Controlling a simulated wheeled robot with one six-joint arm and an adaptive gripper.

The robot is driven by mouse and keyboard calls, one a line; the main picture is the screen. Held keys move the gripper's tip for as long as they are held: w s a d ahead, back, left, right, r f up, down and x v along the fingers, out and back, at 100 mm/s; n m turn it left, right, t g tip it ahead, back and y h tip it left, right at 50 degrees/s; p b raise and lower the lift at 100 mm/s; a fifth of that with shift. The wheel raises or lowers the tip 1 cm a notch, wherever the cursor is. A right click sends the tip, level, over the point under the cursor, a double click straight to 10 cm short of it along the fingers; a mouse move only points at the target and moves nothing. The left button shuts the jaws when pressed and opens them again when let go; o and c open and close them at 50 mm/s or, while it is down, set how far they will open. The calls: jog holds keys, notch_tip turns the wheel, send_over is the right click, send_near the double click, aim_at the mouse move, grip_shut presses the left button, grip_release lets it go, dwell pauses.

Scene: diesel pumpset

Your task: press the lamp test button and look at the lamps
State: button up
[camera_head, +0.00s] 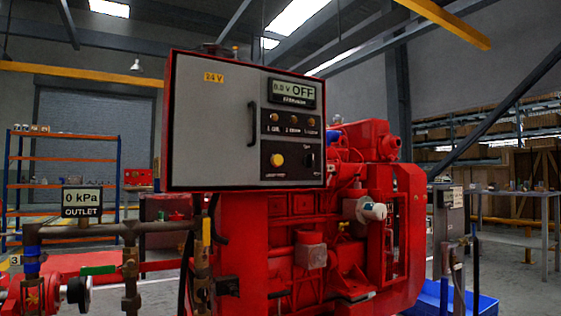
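A grey control panel (215,120) with a red frame stands upright on the red diesel engine, facing me. Its display (292,92) reads "0.0 V" and "OFF". Below it is a row of three small amber lamps (292,119), which look dim; their labels are too small to read surely. Under the lamps is a round yellow button (277,160) with a label too small to read. A dark knob or switch (310,160) sits to its right. My gripper is not in view.
A dark handle (252,124) stands out from the panel left of the lamps. The red engine (320,225) fills the space below. Pipes with valves (130,255) and an outlet gauge (82,202) reading "0 kPa" are at the left. A blue tray (480,303) lies at the lower right.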

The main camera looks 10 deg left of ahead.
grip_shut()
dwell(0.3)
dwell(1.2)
